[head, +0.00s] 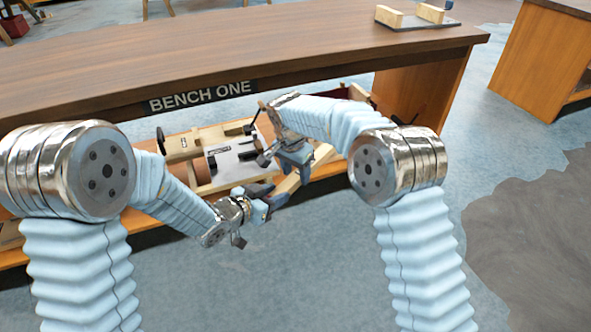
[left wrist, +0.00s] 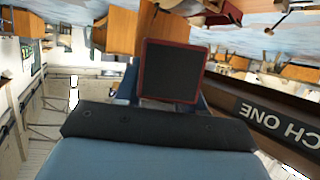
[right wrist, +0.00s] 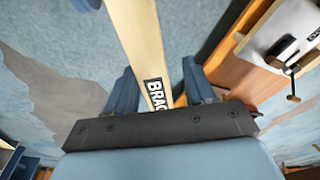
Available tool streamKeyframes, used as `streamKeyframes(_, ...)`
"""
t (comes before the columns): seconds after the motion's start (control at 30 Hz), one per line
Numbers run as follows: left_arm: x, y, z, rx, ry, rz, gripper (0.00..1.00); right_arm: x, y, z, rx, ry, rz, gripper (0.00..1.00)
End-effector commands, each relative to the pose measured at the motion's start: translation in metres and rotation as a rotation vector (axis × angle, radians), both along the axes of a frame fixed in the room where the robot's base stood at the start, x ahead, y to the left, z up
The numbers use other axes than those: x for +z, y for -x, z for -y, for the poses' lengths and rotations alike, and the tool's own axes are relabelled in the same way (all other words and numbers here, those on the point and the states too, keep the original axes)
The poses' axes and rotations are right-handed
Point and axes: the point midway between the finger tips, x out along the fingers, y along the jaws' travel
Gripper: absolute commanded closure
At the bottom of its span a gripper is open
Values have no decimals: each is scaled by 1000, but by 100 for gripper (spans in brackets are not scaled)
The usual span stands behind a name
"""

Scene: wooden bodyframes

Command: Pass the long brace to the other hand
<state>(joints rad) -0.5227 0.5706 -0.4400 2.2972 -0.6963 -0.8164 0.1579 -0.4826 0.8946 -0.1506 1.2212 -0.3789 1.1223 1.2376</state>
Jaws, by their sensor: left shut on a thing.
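The long brace (head: 289,184) is a pale wooden bar slanting between my two grippers in the head view. My left gripper (head: 262,203) is shut on its lower end. In the right wrist view the brace (right wrist: 138,40) runs down from the top edge, with its black label partly hidden at the wrist. My right gripper (right wrist: 160,88) is open there, one blue finger on each side of the bar with visible gaps. In the left wrist view a dark square face with a red rim (left wrist: 171,72) sits in front of the gripper; I cannot tell what it belongs to.
The bench (head: 235,50) marked "BENCH ONE" spans the back. Its lower shelf holds a wooden fixture with a grey plate (head: 236,160) and black clamps, close behind my grippers. Wooden blocks on a dark plate (head: 415,22) stand on the bench top. Floor in front is clear.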

Motion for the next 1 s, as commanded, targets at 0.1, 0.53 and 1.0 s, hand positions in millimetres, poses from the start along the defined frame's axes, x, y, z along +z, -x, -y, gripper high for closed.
streamKeyframes(0.1, 1, 1, 3, -8, 1, 3, 99, 1, -1, -1, 1, -3, 4, 70)
streamKeyframes(0.53, 1, 2, 4, -12, 2, 3, 31, 1, -1, -2, 2, -5, 6, 100)
streamKeyframes(1.0, 15, 26, -21, -4, 3, 1, 31, 1, -1, -1, 1, -2, 3, 100)
